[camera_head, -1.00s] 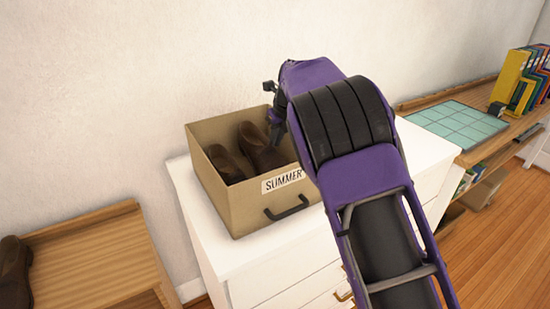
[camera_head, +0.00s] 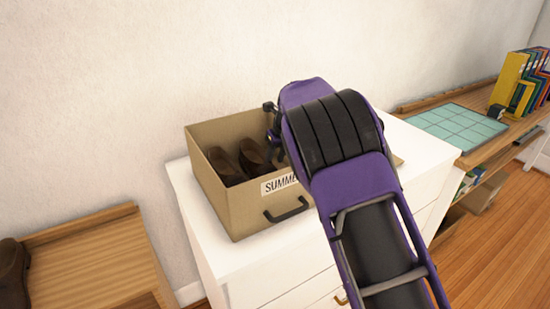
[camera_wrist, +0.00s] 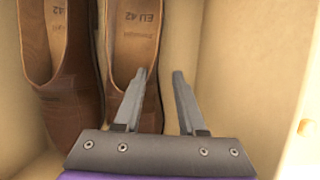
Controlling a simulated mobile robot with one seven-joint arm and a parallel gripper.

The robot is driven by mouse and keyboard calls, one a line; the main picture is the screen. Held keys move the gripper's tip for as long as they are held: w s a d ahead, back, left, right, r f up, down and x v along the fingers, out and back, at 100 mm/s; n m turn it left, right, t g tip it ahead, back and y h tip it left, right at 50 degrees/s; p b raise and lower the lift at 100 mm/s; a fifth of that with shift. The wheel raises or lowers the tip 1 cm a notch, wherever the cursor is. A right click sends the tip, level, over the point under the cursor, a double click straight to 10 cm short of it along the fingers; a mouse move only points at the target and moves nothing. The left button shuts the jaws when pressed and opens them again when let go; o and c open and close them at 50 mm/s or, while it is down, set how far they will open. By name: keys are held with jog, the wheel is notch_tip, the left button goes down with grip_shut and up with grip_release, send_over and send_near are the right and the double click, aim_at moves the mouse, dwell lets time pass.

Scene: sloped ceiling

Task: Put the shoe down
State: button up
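A tan box labelled SUMMER (camera_head: 240,207) stands on a white dresser. Two brown shoes lie inside it side by side. The left shoe (camera_head: 224,162) and the right shoe (camera_head: 254,157) show in the head view. In the wrist view the left shoe (camera_wrist: 62,80) and the right shoe (camera_wrist: 133,45) show their insoles, marked EU 42. My gripper (camera_wrist: 162,75) is over the box with its two fingers apart. The left finger overlaps the right shoe in the picture; the right finger is over the bare box floor. My arm hides the box's right side.
The white dresser top (camera_head: 225,258) has free room in front of the box. Another brown shoe (camera_head: 14,275) is on a wooden unit (camera_head: 95,255) at left. A desk with a teal mat (camera_head: 458,127) and binders (camera_head: 520,85) is at right.

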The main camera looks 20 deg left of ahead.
jog(key=p+v, duration=0.1)
jog(key=v, duration=1.1)
jog(key=shift+a+r, duration=0.1)
jog(key=shift+r, duration=0.05)
